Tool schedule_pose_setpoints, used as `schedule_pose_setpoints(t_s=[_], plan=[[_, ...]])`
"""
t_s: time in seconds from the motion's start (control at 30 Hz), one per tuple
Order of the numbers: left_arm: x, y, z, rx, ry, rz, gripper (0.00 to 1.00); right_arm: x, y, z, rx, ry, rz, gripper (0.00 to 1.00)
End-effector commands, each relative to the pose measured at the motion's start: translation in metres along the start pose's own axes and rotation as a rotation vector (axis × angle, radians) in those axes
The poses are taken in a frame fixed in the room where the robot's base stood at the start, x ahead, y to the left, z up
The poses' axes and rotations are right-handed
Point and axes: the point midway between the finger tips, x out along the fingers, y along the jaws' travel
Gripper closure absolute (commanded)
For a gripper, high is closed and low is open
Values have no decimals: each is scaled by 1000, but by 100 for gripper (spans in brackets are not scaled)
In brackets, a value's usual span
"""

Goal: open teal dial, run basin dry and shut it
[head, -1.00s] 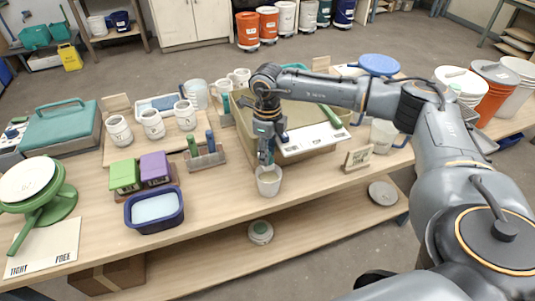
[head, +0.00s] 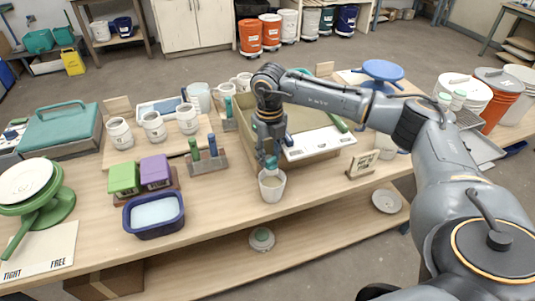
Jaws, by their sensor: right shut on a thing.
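The basin (head: 318,151) is a tan, rectangular tub on the wooden bench, partly covered by my right arm and a white perforated board. My right gripper (head: 270,155) points down at the basin's near left end. It is shut on a small teal part, apparently the teal dial (head: 271,163), which its fingers mostly hide. How far the dial is turned cannot be told. A white cup (head: 272,190) stands directly below the gripper near the bench's front edge, with something brownish inside. The water level in the basin is hidden. My left gripper is not in view.
Left of the cup are a blue tub (head: 154,230), green (head: 124,178) and purple (head: 155,171) blocks, and a grey holder (head: 208,163) with upright handles. A small sign (head: 362,164) stands right of the basin. Bare bench lies between the blue tub and cup.

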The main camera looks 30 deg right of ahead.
Motion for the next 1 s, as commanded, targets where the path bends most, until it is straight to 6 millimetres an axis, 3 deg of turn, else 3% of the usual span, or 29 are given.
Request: schedule_pose_setpoints(t_s=[0.97,1.0], plan=[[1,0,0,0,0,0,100,5,3,-3,20,12,19,97],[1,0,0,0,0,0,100,5,3,-3,20,12,19,60]])
